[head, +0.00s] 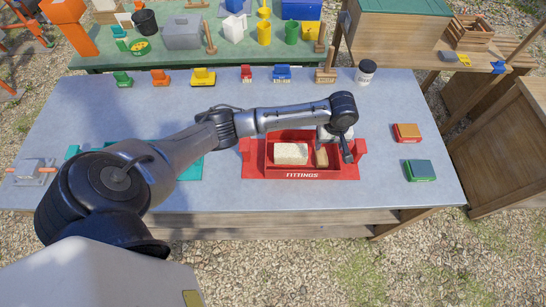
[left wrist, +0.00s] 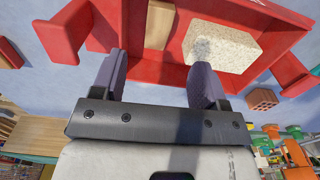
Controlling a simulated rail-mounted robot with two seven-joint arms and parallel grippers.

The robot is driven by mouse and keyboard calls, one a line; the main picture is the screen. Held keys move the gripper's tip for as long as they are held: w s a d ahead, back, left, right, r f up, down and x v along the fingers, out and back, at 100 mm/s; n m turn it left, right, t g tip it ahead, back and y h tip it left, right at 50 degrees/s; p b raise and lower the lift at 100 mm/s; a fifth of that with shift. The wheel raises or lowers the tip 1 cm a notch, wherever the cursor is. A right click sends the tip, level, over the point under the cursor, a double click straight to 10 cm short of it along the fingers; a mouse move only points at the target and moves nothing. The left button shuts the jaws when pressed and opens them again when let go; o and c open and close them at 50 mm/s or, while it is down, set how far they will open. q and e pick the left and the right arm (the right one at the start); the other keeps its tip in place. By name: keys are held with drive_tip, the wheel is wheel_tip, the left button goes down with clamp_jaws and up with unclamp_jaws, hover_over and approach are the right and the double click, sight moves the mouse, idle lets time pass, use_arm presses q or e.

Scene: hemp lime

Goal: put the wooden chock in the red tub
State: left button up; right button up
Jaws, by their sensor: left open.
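The red tub (head: 287,165), marked FITTINGS, stands near the front middle of the table on a red base. The wooden chock (head: 321,157) lies inside it, on the right, beside a pale speckled block (head: 291,154). In the left wrist view the chock (left wrist: 159,24) and the block (left wrist: 222,46) lie inside the red tub (left wrist: 165,71). My left gripper (head: 338,149) is over the right part of the tub, its fingers (left wrist: 157,80) apart with nothing between them. The gripper is apart from the chock in the wrist view. My right gripper is not in view.
An orange-red box (head: 407,133) and a green box (head: 420,170) lie to the right of the tub. A teal tray (head: 188,168) is partly hidden behind my left arm.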

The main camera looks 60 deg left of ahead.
use_arm(q)
drive_tip(key=s+d+f+m, duration=0.1)
drive_tip(key=s+d+f, duration=0.1)
drive_tip(key=s+d+f+m, duration=0.2)
drive_tip(key=s+d, duration=0.1)
drive_tip(key=s+d+f+m+h, duration=0.1)
drive_tip(key=s+d+f+m, duration=0.1)
drive_tip(key=s+d, duration=0.1)
drive_tip(key=shift+d+t, duration=0.1)
drive_tip(key=shift+t, duration=0.3)
drive_tip(key=s+d+f+m, duration=0.2)
drive_tip(key=s+d+m, duration=0.2)
drive_tip(key=s, duration=0.3)
drive_tip(key=s+a+r+m+t, duration=0.1)
drive_tip(key=s+r+m, duration=0.1)
drive_tip(key=s, duration=0.6)
drive_tip(key=s+a+r+m+t, duration=0.1)
drive_tip(key=s+m, duration=0.2)
drive_tip(key=s, duration=0.5)
drive_tip(key=shift+s+r+t+y, duration=0.2)
drive_tip(key=shift+r+t+y, duration=0.15)
drive_tip(key=shift+t+y, duration=0.05)
